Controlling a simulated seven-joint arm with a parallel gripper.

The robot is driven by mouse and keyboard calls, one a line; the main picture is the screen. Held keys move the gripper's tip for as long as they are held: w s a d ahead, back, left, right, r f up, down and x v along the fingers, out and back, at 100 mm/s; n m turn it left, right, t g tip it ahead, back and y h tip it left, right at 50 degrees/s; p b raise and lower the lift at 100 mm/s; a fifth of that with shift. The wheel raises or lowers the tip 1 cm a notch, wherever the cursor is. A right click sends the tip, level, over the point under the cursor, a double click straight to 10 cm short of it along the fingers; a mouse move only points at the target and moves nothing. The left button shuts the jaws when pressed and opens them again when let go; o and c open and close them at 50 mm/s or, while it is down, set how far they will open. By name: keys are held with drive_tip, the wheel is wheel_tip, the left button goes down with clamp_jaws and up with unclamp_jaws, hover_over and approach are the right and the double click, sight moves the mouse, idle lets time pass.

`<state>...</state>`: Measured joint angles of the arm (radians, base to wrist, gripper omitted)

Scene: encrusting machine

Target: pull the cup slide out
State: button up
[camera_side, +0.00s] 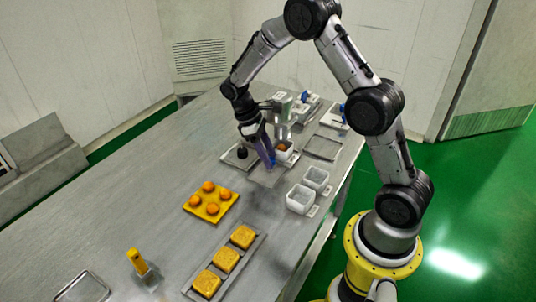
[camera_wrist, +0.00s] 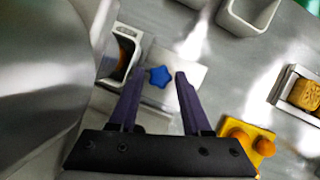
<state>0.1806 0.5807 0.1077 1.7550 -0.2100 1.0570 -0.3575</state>
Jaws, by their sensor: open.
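The cup slide shows in the wrist view as a white cup (camera_wrist: 112,78) with a dark orange filling inside, beside a pale plate (camera_wrist: 190,72). A blue star-shaped knob (camera_wrist: 160,76) is next to the cup. In the side view the cup (camera_side: 284,156) with an orange ball sits under the machine's nozzle (camera_side: 282,131). My gripper (camera_side: 269,164) is low beside the cup. In the wrist view my gripper (camera_wrist: 158,82) is open, its purple fingers on either side of the knob. I cannot tell whether they touch it.
A yellow tray (camera_side: 226,209) holds several orange balls. A metal tray (camera_side: 190,291) of yellow mooncakes lies nearer the front. White containers (camera_side: 300,199) stand to the right. A yellow-handled tool (camera_side: 137,262) is at the front left. The left of the table is clear.

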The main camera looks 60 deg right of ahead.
drive_tip(key=shift+c, duration=0.2)
clamp_jaws()
drive_tip(key=shift+a, duration=0.1)
idle(1.0)
